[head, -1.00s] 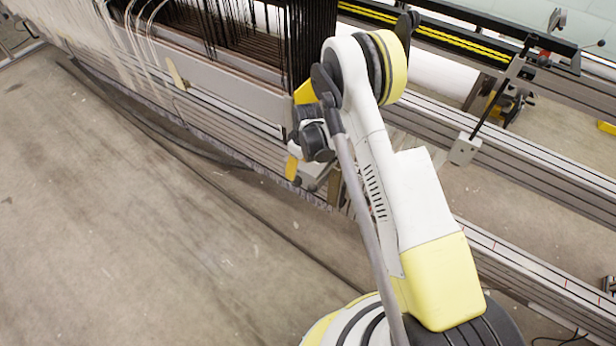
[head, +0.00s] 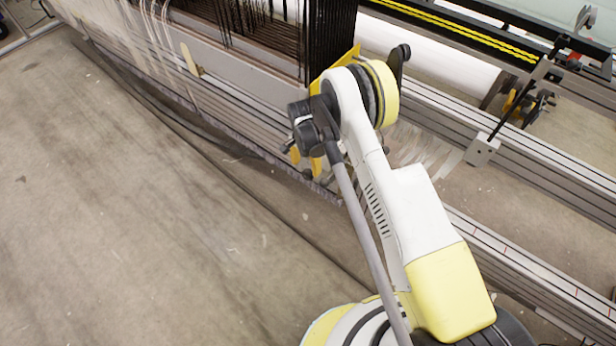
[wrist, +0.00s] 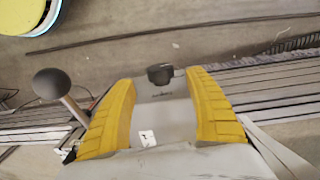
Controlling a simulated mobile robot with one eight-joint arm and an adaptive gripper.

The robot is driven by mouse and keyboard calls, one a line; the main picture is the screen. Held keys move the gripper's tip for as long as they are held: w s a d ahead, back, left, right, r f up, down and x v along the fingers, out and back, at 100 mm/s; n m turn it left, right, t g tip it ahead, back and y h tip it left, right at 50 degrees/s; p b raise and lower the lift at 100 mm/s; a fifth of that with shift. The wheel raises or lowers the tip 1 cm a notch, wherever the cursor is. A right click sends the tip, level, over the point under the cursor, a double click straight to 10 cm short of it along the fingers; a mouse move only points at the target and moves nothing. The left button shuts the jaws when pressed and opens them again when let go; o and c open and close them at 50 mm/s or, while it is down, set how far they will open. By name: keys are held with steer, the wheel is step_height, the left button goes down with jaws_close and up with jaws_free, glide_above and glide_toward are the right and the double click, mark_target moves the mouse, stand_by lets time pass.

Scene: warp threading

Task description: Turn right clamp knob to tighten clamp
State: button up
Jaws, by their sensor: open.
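A small black clamp knob (wrist: 160,74) shows in the wrist view, on the far end of a pale grey clamp block (wrist: 160,112). My gripper (wrist: 163,82) has its two yellow fingers spread, one to the left and one to the right of the knob. Clear gaps show between the knob and both fingertips, so nothing is held. In the head view, my gripper (head: 305,160) points down beside the machine's near rail, below the hanging black threads. The knob cannot be made out there, as my wrist and fingers crowd that spot.
A black ball-ended lever (wrist: 52,83) rises left of my fingers in the wrist view. Grooved metal rails (head: 520,175) run along the machine. Black threads (head: 330,40) hang close behind my wrist. The concrete floor (head: 130,220) on the left is clear.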

mark_target(307, 172)
step_height(307, 172, down, 6)
steer(key=shift+d+r+b, duration=0.15)
steer(key=shift+b, duration=0.75)
